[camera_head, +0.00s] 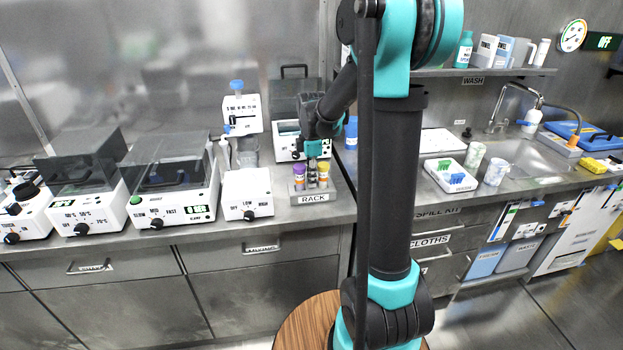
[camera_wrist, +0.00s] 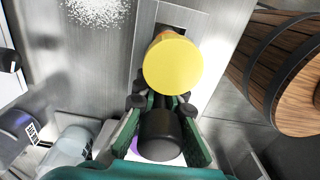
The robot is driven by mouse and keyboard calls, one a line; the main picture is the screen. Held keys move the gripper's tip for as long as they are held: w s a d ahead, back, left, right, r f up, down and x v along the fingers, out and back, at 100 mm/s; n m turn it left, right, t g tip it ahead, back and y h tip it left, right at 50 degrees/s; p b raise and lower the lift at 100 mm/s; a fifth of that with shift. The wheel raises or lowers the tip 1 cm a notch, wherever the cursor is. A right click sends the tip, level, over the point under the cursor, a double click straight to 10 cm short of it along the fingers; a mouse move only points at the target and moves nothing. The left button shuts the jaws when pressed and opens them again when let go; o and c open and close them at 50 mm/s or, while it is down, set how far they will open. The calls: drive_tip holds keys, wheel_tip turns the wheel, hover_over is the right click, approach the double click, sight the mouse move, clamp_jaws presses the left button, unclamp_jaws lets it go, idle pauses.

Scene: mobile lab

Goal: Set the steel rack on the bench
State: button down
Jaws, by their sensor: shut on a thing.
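The steel rack (camera_head: 313,196), marked RACK, is at the front edge of the bench (camera_head: 230,228) in the head view, upright and level. I cannot tell whether its base touches the bench top. It holds a purple-capped tube (camera_head: 299,169) and a yellow-capped tube (camera_head: 323,168). My gripper (camera_head: 312,160) is directly above the rack, pointing down. In the wrist view my gripper (camera_wrist: 162,108) has its green fingers on either side of a black grip (camera_wrist: 160,135) on the rack. The yellow cap (camera_wrist: 172,67) hides part of the rack's steel top (camera_wrist: 147,30).
A white box with a knob (camera_head: 246,195) stands close left of the rack. Lidded machines (camera_head: 172,190) fill the bench further left. The sink counter (camera_head: 480,205) is at the right. A round wooden stool (camera_head: 305,320) stands below the bench front.

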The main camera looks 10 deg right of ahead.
drive_tip(key=c, duration=1.6)
unclamp_jaws()
drive_tip(key=shift+f, duration=0.1)
wheel_tip(320, 180, up, 12)
drive_tip(key=shift+r, duration=0.15)
